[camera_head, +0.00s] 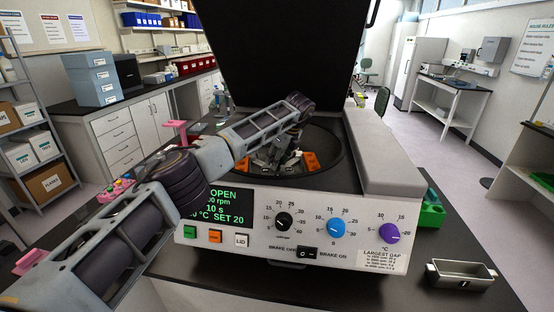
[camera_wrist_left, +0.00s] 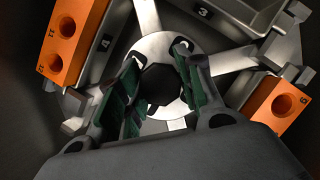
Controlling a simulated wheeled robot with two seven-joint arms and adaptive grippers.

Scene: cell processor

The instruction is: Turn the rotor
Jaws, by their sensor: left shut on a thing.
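The centrifuge (camera_head: 300,225) stands on the dark bench with its lid up and its round bowl open. The rotor sits inside the bowl; in the left wrist view its silver hub and arms (camera_wrist_left: 235,62) show, with a dark knob (camera_wrist_left: 160,84) at the centre. Orange tube blocks (camera_wrist_left: 75,40) sit in some rotor positions, and one also shows in the head view (camera_head: 311,161). My left gripper (camera_wrist_left: 160,90) reaches down into the bowl, its green-padded fingers on both sides of the central knob and shut on it. My right gripper is not in view.
The raised black lid (camera_head: 290,50) stands behind the bowl. The front panel has knobs and a display (camera_head: 222,206), partly covered by my left arm. A metal bucket (camera_head: 460,275) and a green rack (camera_head: 432,210) are at right on the bench. Pink items (camera_head: 117,188) lie at left.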

